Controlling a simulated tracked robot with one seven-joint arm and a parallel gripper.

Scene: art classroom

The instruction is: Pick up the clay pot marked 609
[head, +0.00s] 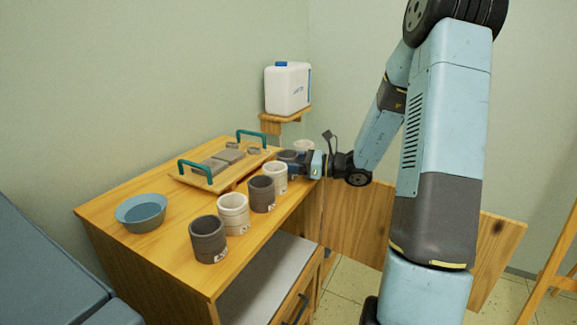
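Several clay pots stand in a row along the right side of the wooden cabinet top. The nearest is a dark grey pot (208,242), then a cream pot (233,215), a dark brown pot (261,194) and another cream pot (274,178). A dark pot (287,155) and a pale pot (303,146) are at the far end, partly hidden by my gripper. Small labels show on some pots, but I cannot read 609 on any. My gripper (295,167) is low at the dark far pot, pointing left. Its fingers are too small and hidden to tell whether they hold it.
A wooden tray (178,178) with teal handles holds grey slabs behind the row. A blue-grey bowl (141,208) sits at the left. A white canister (287,88) stands on a wall shelf (285,116). The front left of the cabinet top (165,250) is bare.

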